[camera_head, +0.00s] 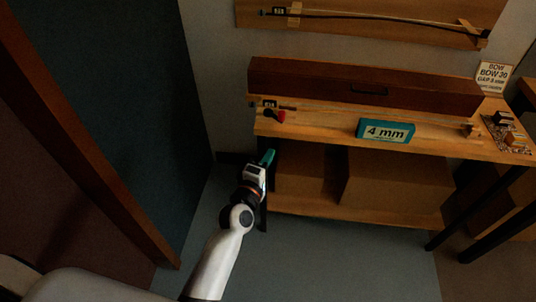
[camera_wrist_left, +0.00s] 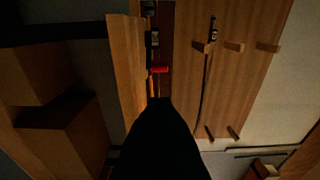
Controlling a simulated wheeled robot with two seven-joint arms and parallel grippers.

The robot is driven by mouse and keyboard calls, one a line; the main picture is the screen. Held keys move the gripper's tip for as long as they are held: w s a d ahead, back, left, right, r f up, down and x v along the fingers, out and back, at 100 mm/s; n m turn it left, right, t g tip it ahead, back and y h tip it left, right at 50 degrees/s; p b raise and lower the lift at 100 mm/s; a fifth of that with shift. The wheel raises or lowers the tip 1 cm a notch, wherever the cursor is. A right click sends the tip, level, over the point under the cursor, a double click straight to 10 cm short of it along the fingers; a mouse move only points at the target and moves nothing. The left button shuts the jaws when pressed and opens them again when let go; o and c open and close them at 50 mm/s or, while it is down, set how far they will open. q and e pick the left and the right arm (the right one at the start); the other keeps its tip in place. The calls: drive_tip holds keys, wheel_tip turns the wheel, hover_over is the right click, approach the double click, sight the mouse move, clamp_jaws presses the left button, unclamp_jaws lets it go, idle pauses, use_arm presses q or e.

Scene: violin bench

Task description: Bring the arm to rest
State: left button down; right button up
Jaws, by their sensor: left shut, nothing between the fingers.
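My left arm reaches up from the bottom of the head view. Its gripper (camera_head: 267,158) is shut and empty, with teal at the fingertips. It is in front of the left end of the wooden bench (camera_head: 310,126), just below the bench top in the picture. In the left wrist view the dark gripper (camera_wrist_left: 158,103) points up the picture, towards the bench edge and a small red item (camera_wrist_left: 160,70). That red item (camera_head: 276,116) also shows on the bench in the head view, apart from the gripper. My right gripper is not in view.
A long brown case (camera_head: 420,92) and a teal "4 mm" block (camera_head: 385,131) are on the bench. A bow (camera_head: 370,17) hangs on the wall board. Boxes (camera_head: 395,185) fill the lower shelf. The grey floor (camera_head: 330,260) in front is clear.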

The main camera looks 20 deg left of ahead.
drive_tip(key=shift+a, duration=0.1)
use_arm(q)
drive_tip(key=s+f+m+g, duration=0.3)
drive_tip(key=s+f, duration=0.2)
drive_tip(key=f, duration=0.5)
drive_tip(key=s+f+m+g, duration=0.3)
drive_tip(key=s+f, duration=0.1)
drive_tip(key=f, duration=0.6)
drive_tip(key=s+f+m+g, duration=0.25)
drive_tip(key=s+f, duration=0.25)
drive_tip(key=f, duration=0.6)
drive_tip(key=s+a+f+m+g, duration=0.2)
drive_tip(key=s+f, duration=0.3)
drive_tip(key=s, duration=0.6)
drive_tip(key=s+a+f+m+g+y, duration=0.1)
drive_tip(key=s+a+f+m+g, duration=0.2)
drive_tip(key=s, duration=0.8)
drive_tip(key=s+a+f+m+g, duration=0.3)
drive_tip(key=s+f+m, duration=0.3)
drive_tip(key=s+f, duration=0.3)
drive_tip(key=shift+s+a+f+y, duration=0.15)
drive_tip(key=shift+s+a+y, duration=0.25)
drive_tip(key=shift+s, duration=0.65)
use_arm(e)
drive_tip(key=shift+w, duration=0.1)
use_arm(q)
drive_tip(key=shift+g, duration=0.25)
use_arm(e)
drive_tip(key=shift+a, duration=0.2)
